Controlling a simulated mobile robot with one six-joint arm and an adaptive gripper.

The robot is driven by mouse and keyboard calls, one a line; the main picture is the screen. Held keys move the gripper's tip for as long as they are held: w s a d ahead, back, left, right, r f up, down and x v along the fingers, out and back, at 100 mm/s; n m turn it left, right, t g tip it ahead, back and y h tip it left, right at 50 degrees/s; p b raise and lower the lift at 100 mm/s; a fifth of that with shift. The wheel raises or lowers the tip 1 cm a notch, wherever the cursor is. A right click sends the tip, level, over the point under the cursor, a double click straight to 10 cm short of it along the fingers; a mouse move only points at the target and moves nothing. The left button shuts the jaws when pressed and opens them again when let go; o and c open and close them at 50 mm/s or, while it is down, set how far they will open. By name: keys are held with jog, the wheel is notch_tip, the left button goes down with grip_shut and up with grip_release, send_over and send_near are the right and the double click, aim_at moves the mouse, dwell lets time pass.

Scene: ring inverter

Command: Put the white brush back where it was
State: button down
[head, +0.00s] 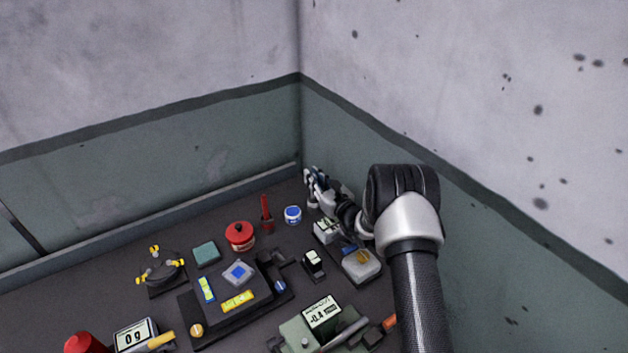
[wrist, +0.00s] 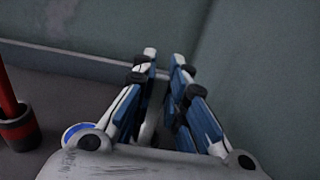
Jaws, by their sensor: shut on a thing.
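My gripper (head: 312,186) is at the back corner of the bench, beyond the blue-and-white jar, above the bench top. In the wrist view its two blue-padded fingers (wrist: 164,62) are close together. A narrow pale piece (wrist: 150,122) shows between them, which I take to be the white brush; most of it is hidden by the fingers. In the head view I cannot make out the brush apart from the gripper.
A red stick in a red holder (head: 267,222) and the blue-and-white jar (head: 292,215) stand left of my gripper. A red lidded pot (head: 240,236), a black platform (head: 225,310) and a green device (head: 297,334) are nearer. Walls (head: 400,150) close off the corner.

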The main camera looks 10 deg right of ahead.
jog(key=shift+r, duration=0.15)
jog(key=c, duration=2.1)
grip_release()
jog(key=shift+f, duration=0.25)
jog(key=o, duration=0.5)
jog(key=shift+r, duration=0.1)
